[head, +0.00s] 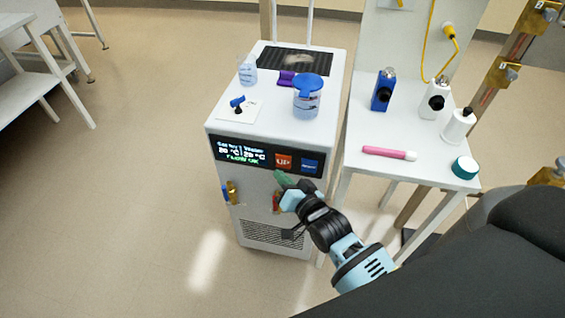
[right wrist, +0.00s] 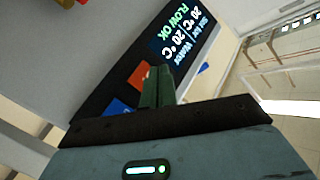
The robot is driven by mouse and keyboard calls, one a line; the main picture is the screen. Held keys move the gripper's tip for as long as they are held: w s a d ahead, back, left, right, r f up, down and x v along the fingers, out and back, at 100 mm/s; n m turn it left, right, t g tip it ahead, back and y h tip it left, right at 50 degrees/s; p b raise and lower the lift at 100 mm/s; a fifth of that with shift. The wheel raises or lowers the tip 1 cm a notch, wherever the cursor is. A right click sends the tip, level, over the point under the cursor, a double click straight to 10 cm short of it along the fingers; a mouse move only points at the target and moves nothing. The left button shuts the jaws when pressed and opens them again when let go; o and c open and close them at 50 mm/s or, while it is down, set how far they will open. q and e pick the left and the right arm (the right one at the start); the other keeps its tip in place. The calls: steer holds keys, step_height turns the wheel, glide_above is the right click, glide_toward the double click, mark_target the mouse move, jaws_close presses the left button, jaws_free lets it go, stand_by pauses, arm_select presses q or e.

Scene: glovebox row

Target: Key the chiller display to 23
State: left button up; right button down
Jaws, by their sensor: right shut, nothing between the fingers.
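The chiller (head: 228,140) is a white box with a dark front panel. Its display (head: 240,152) is lit. In the right wrist view the display (right wrist: 182,35) appears turned and reads 20 °C and 20 °C, with FLOW OK in green. Right of it in the head view are an orange-red UP button (head: 283,162) and a blue button (head: 309,166). My right gripper (head: 281,179) is shut and empty, its green fingertips just below the UP button. In the right wrist view the fingers (right wrist: 157,86) overlap the edge of the orange button (right wrist: 139,74); contact cannot be told. My left gripper is out of view.
On the chiller's top stand a blue-lidded beaker (head: 307,98), a small flask (head: 247,72) and a purple item (head: 287,78). A white side table (head: 400,160) at the right holds bottles and a pink tube (head: 389,153). Valves (head: 231,192) project from the chiller's front.

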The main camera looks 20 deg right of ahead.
mark_target(283, 161)
steer(key=shift+w+d, duration=0.35)
steer(key=shift+w, duration=0.2)
stand_by(1.6)
steer(key=shift+w, duration=0.1)
steer(key=shift+w+d, duration=0.25)
steer(key=shift+w, duration=0.05)
